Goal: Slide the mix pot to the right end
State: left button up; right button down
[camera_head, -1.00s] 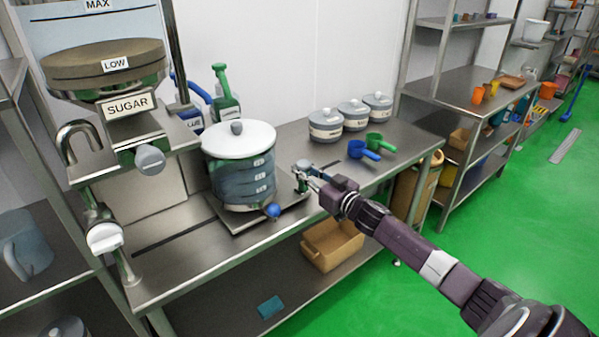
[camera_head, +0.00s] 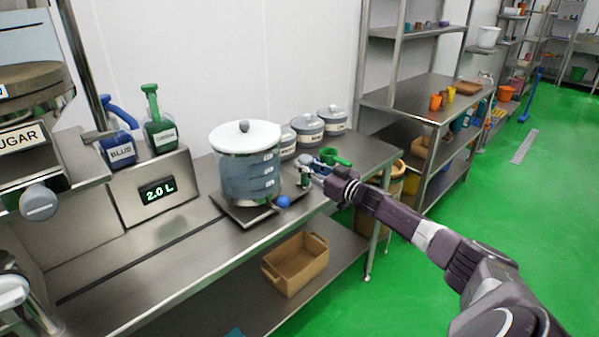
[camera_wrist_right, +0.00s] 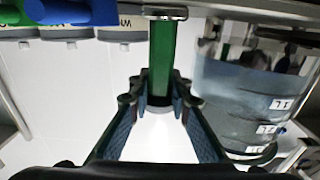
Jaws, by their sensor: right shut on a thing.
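The mix pot (camera_head: 250,178) is a clear vessel with a white lid, grey knob, volume labels and a blue tap ball at its base. It stands upright on a flat metal carriage (camera_head: 239,213) on the steel table. My right gripper (camera_head: 306,174) is at the carriage's right side, shut on its upright green handle (camera_wrist_right: 161,58). In the right wrist view the jaws flank the handle, and the pot (camera_wrist_right: 238,100) shows on the right. The gripper partly hides the handle in the head view. My left gripper is not in view.
Grey lidded canisters (camera_head: 333,119) stand behind the pot. A green scoop (camera_head: 338,160) lies just beyond my right gripper. A display panel (camera_head: 158,190) reads 2.0 L at the left. The table (camera_head: 375,150) has clear surface toward its right end.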

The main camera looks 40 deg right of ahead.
jog(key=shift+d+r, duration=0.1)
jog(key=shift+d, duration=0.05)
jog(key=c, duration=1.8)
grip_release()
jog(key=shift+d, duration=0.2)
jog(key=shift+o, duration=0.2)
jog(key=shift+s+a+f, duration=0.1)
jog(key=shift+s+f, duration=0.1)
jog(key=shift+s, duration=0.3)
jog(key=s+d, duration=0.1)
jog(key=s, duration=1)
jog(key=shift+r, duration=0.1)
